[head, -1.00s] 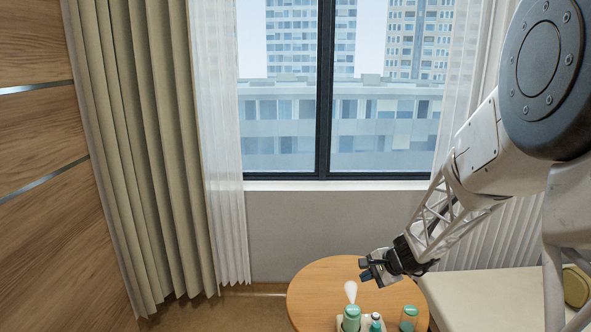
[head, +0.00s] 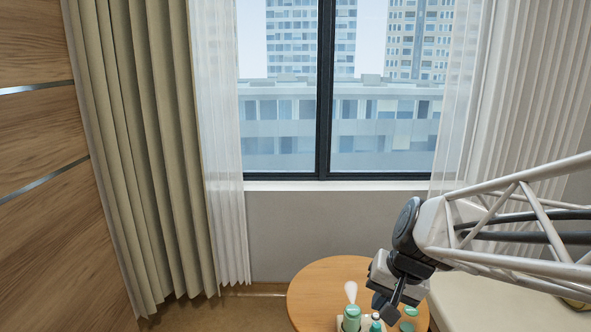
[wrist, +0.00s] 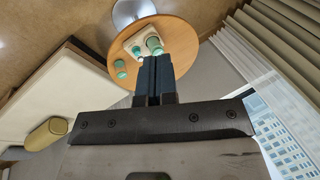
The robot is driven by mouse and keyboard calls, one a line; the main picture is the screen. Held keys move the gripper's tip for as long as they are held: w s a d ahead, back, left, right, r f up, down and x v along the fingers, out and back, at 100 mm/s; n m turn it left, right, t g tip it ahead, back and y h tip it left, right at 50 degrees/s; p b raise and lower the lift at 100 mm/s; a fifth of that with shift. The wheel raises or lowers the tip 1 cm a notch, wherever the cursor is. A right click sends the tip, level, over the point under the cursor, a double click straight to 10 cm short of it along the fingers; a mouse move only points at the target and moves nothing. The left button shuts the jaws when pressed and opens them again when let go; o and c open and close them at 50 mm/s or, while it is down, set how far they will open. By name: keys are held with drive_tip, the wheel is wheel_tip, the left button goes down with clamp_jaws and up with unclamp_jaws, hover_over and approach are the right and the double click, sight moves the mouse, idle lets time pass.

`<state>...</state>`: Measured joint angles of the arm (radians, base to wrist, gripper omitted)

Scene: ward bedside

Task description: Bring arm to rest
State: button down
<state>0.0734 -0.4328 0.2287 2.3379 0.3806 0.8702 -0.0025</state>
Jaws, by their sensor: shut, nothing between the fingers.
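My gripper (head: 386,308) is shut and empty, its fingers pointing down over the right part of a round wooden table (head: 310,292). In the wrist view the dark fingers of my gripper (wrist: 156,68) lie together with nothing between them. Whether the fingertips clear the bottles on the table by much is hard to tell. My arm reaches in from the right edge of the head view.
On the table stand a green bottle (head: 351,320), a smaller one (head: 375,323) and a green-lidded container (head: 409,318), close to my gripper. A cream bench (head: 480,305) is at right; a rolled cushion (wrist: 46,133) lies on it. Window and curtains (head: 150,150) stand behind.

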drive_tip(key=s+d+r+n+h, duration=0.2)
drive_tip(key=s+n+h, duration=0.1)
drive_tip(key=s, duration=1)
drive_tip(key=shift+d+r, duration=0.15)
drive_tip(key=shift+r, duration=0.2)
drive_tip(key=shift+w, duration=0.1)
idle(1.4)
